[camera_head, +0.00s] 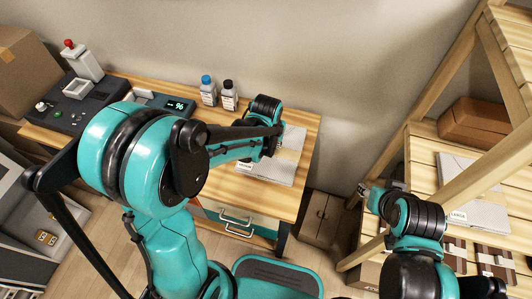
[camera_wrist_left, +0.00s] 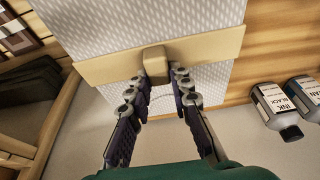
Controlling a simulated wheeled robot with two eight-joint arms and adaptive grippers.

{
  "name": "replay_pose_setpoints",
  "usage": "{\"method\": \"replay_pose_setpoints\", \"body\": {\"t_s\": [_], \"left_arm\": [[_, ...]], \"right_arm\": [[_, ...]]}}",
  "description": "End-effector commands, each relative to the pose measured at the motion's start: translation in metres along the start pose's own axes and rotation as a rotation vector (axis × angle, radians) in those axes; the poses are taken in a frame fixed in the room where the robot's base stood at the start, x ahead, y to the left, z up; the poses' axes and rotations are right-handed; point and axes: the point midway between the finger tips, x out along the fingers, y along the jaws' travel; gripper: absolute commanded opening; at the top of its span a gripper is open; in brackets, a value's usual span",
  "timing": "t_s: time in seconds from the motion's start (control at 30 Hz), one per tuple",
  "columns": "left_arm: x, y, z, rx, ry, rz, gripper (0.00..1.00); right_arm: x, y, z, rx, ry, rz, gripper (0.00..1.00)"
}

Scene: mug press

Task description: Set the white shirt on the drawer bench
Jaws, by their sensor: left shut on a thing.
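The white shirt (camera_head: 265,171) is a folded, pale, patterned pack with a tan band, at the right end of the drawer bench (camera_head: 305,127). In the left wrist view the shirt (camera_wrist_left: 90,22) fills the top, with a small block-like tab on its band. My left gripper (camera_wrist_left: 160,80) is shut on that tab; it also shows over the shirt in the head view (camera_head: 270,150), hiding part of it. The shirt lies flat at or just above the bench top; I cannot tell whether it touches. My right gripper (camera_head: 370,192) is by the wooden rack, away from the shirt; its jaws are unclear.
Ink bottles with a blue cap (camera_head: 208,91) and a black cap (camera_head: 229,96) stand on the bench behind the shirt. A press with a display (camera_head: 175,105) is at left. The wooden rack (camera_head: 425,140) at right holds another folded pack (camera_head: 470,180) and a brown box (camera_head: 476,122).

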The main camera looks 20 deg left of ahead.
Motion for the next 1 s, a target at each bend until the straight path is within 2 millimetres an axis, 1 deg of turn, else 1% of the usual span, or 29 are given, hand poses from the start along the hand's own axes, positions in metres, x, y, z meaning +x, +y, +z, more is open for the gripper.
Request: {"method": "replay_pose_setpoints", "body": {"t_s": [0.03,0.1,0.27,0.4,0.5,0.77,0.87,0.9,0.97,1.0], "left_arm": [[0.005,-0.007,0.005,-0.003,0.000,-0.001,0.00],[0.007,-0.012,0.008,-0.002,0.000,0.000,0.00],[0.014,-0.016,0.012,0.001,0.000,0.001,0.00],[0.035,-0.016,0.018,0.001,0.000,0.001,0.00],[0.046,-0.015,0.022,0.001,0.001,0.001,0.00],[0.046,-0.015,0.022,0.001,0.001,0.001,0.00],[0.049,-0.015,0.023,0.001,0.001,0.001,0.00],[0.050,-0.015,0.023,0.001,0.000,0.001,0.23],[0.049,-0.015,0.023,0.001,0.000,0.001,0.38],[0.049,-0.015,0.023,0.001,0.000,0.001,0.41]], "right_arm": [[0.003,0.000,0.002,0.000,0.000,0.000,0.40],[0.004,0.000,0.003,0.000,0.000,0.000,0.40],[0.007,0.000,0.005,0.000,0.000,0.000,0.40],[0.017,0.000,0.012,0.000,0.000,0.000,0.40],[0.021,0.000,0.015,0.000,0.000,0.000,0.40],[0.020,0.000,0.014,0.000,0.000,0.000,0.40],[0.023,0.000,0.016,0.000,0.000,0.000,0.40],[0.023,0.000,0.016,0.000,0.000,0.000,0.40],[0.022,0.000,0.016,0.000,0.000,0.000,0.40],[0.022,0.000,0.016,0.000,0.000,0.000,0.40]]}}
